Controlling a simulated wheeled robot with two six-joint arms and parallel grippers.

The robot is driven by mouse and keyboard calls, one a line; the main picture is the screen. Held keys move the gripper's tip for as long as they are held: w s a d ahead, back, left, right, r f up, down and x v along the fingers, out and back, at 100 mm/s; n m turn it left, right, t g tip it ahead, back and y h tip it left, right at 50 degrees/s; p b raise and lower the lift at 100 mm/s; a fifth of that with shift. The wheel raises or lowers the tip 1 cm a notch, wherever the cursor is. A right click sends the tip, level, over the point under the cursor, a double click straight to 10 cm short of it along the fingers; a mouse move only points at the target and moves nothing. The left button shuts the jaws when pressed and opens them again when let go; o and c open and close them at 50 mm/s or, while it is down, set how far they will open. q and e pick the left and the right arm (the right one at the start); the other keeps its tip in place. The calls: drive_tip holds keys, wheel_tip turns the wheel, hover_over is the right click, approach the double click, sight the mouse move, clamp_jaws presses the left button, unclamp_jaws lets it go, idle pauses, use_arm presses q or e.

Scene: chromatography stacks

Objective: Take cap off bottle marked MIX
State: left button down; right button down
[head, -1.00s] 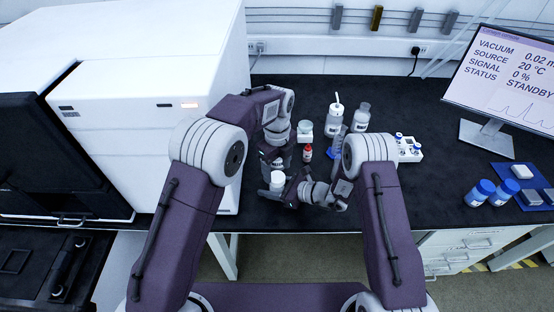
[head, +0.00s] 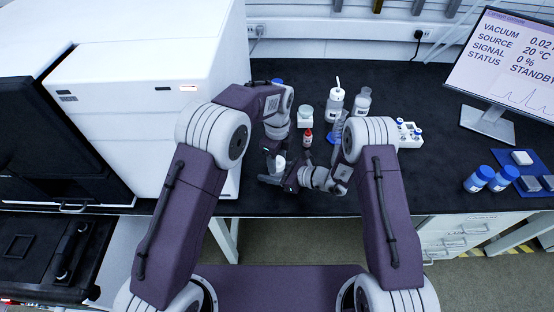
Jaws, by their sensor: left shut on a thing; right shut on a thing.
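A small bottle with a white cap (head: 280,161) is between my two grippers, left of the middle of the head view. Its body is mostly hidden and I cannot read any label, so I cannot confirm MIX. My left gripper (head: 272,158) comes down from above and is shut at the white cap. My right gripper (head: 276,180) comes in low from the right and is shut around the bottle below. I cannot tell whether cap and bottle are apart.
A red bottle (head: 307,138), a white-lidded jar (head: 305,116), a wash bottle (head: 335,104) and a clear bottle (head: 361,103) stand just behind. A white vial rack (head: 409,134) is to the right. A big white instrument (head: 150,95) bounds the left.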

use_arm(q)
drive_tip(key=n, duration=0.7)
drive_tip(key=c, duration=0.7)
unclamp_jaws()
